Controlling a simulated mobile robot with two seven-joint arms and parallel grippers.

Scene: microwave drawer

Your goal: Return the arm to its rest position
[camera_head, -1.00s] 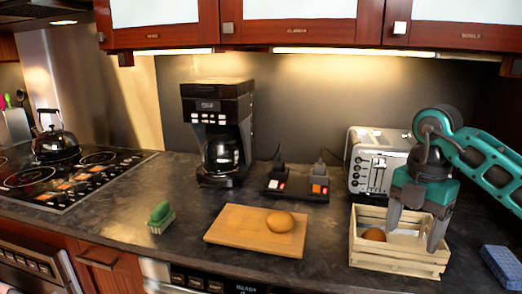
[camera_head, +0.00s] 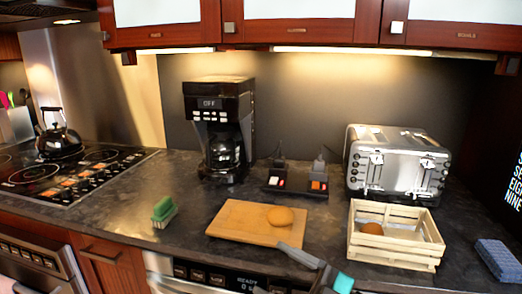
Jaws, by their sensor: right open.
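My right gripper (camera_head: 270,268) is at the bottom edge of the head view, in front of the counter's front edge and near the front of the wooden board (camera_head: 235,222). It is open, with a grey finger pointing left and nothing seen between the fingers. A teal part of it shows at the lower right; the rest is cut off by the frame. My left gripper is not in view.
A brown roundish item (camera_head: 280,216) lies on the board. A wooden crate (camera_head: 395,255) holds another brown item (camera_head: 372,229). A toaster (camera_head: 398,165), coffee maker (camera_head: 218,130), green brush (camera_head: 163,211) and blue sponge (camera_head: 498,260) stand or lie on the counter.

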